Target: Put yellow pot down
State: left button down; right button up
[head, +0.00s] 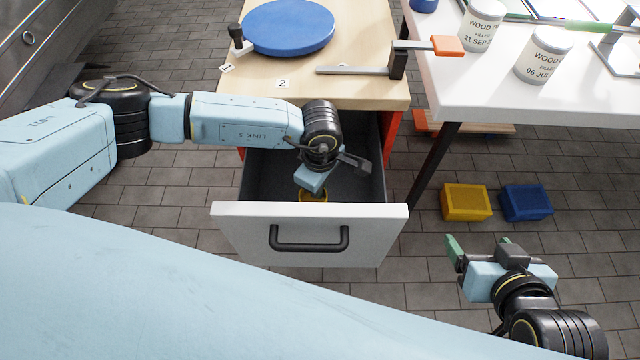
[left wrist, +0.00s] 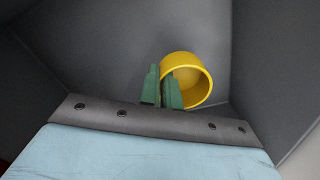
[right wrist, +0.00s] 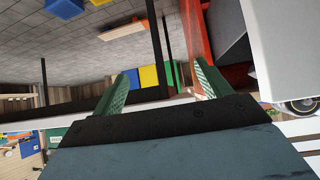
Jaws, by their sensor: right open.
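The yellow pot (head: 312,197) is low inside the open drawer (head: 310,211), mostly hidden by my left gripper and the drawer front in the head view. In the left wrist view the pot (left wrist: 205,76) is tilted, its round opening showing. My left gripper (left wrist: 162,75) has its green fingers close together at the pot's left wall, pinching it. Whether the pot touches the drawer floor I cannot tell. My right gripper (head: 478,240) is open and empty, over the floor to the right of the drawer.
The drawer's grey walls stand close around my left gripper. On the wooden top above are a blue disc (head: 288,27) and a clamp (head: 398,60). A white table (head: 560,95) with labelled cans stands at right. Yellow (head: 466,202) and blue (head: 526,202) boxes lie on the floor.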

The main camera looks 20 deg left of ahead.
pick_arm(q)
jog(key=shift+f, duration=0.15)
pick_arm(e)
jog(key=shift+w+a+r+t, duration=0.2)
jog(key=shift+w+r+t, duration=0.2)
jog(key=shift+w+r, duration=0.1)
pick_arm(q)
jog(key=c, duration=1.6)
grip_release()
pick_arm(e)
jog(key=shift+s, duration=0.1)
pick_arm(q)
jog(key=shift+r, duration=0.25)
notch_tip(320, 180, up, 4)
jog(key=shift+r+p, duration=0.1)
jog(key=shift+p, duration=1)
notch_tip(320, 180, up, 4)
jog(key=shift+f+p, duration=0.1)
jog(key=shift+p, duration=0.55)
jog(key=shift+r+p, duration=0.6)
jog(key=shift+r, duration=1.75)
pick_arm(e)
jog(key=s+d+f+g+h, duration=0.2)
jog(key=s+d+f+g, duration=0.3)
jog(key=f, duration=0.6)
jog(key=shift+s+d+g, duration=0.3)
jog(key=shift+s+g, duration=0.9)
jog(key=shift+s, duration=0.55)
